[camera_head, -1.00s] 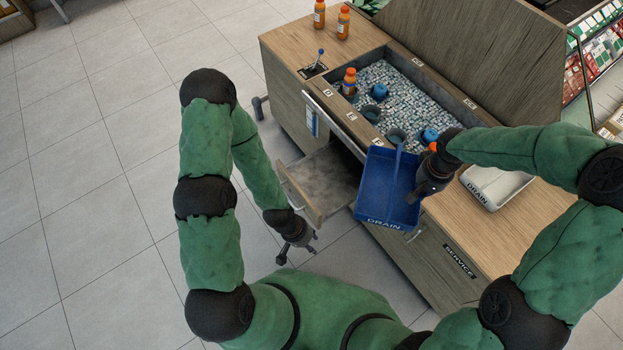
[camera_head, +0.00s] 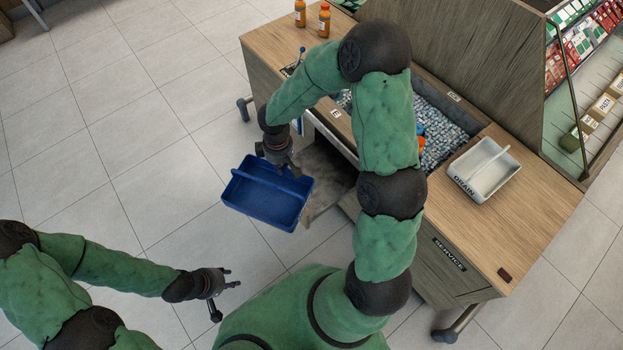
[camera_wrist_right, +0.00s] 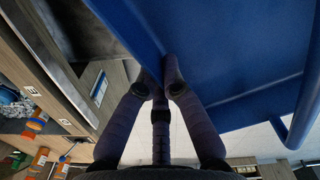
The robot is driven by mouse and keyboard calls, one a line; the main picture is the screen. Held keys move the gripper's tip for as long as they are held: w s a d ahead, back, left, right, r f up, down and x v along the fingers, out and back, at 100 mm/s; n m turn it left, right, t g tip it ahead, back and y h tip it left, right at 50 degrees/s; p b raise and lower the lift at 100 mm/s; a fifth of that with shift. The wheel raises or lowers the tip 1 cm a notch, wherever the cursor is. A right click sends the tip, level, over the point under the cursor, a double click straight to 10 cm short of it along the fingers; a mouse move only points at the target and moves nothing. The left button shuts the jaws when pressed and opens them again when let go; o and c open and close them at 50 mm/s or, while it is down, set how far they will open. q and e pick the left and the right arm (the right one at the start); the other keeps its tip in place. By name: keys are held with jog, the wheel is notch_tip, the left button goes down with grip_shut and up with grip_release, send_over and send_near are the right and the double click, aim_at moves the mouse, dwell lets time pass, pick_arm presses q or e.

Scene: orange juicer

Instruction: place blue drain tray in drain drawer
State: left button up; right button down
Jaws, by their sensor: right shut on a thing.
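The blue drain tray (camera_head: 258,204) hangs in the air at the left of the pulled-out drain drawer (camera_head: 328,178) in the head view. It hides the drawer's front; whether it touches the drawer is unclear. My right gripper (camera_head: 287,170) is shut on the tray's far rim. In the right wrist view its fingers (camera_wrist_right: 163,72) pinch the edge of the blue tray (camera_wrist_right: 235,45). My left gripper (camera_head: 228,290) is open and empty, low in front of the tray and apart from it.
A white tray marked DRAIN (camera_head: 484,170) sits on the wooden counter (camera_head: 470,235). Orange bottles (camera_head: 324,20) stand at the back left. My right arm hides much of the sunken basin (camera_head: 440,128). Floor to the left is clear.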

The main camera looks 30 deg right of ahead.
jog(key=s+d+f+n+b, duration=0.3)
jog(key=f+n, duration=0.8)
jog(key=n, duration=0.4)
jog(key=s+d+f+n+b, duration=0.2)
jog(key=s+d+f+n, duration=0.15)
jog(key=f+n, duration=0.95)
jog(key=w+d+f+b, duration=0.1)
jog(key=w+f, duration=0.1)
jog(key=w, duration=0.2)
jog(key=w+d+f+n+b, duration=0.1)
jog(key=w+d+f, duration=0.1)
jog(key=w, duration=0.3)
jog(key=w+d+f+n+b, duration=0.1)
jog(key=w+f, duration=0.2)
jog(key=w, duration=0.1)
jog(key=shift+w+d+f, duration=0.2)
jog(key=shift+w+f, duration=0.3)
jog(key=shift+f, duration=0.1)
notch_tip(320, 180, down, 3)
jog(key=shift+w+f+b, duration=0.15)
jog(key=shift+b, duration=0.8)
